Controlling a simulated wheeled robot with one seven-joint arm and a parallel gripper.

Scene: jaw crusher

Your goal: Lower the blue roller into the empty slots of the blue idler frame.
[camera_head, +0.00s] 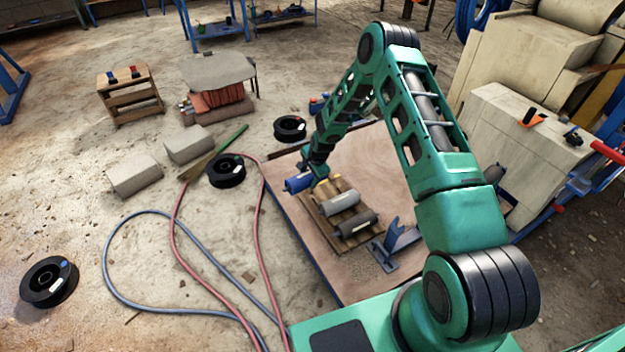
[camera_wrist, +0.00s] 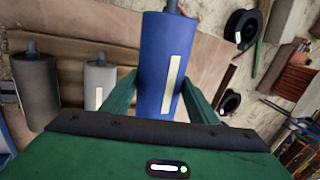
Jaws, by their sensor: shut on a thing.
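The blue roller (camera_wrist: 160,60), with a pale strip along its side, is between the two green fingers of my gripper (camera_wrist: 155,95) in the wrist view. The gripper is shut on it. In the head view the blue roller (camera_head: 297,183) shows at the end of my arm, over the left edge of the board; my gripper (camera_head: 318,172) is small there and partly hidden by the arm. The blue idler frame (camera_head: 398,243) stands near the right front of the board, apart from the roller. Its slots are too small to make out.
A light grey roller (camera_head: 340,203) and a dark grey roller (camera_head: 358,223) lie on a wooden pallet (camera_head: 352,240) between the blue roller and the frame. Black spools (camera_head: 226,171) and hoses (camera_head: 178,240) lie on the floor at left. A large pale machine (camera_head: 520,140) stands at right.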

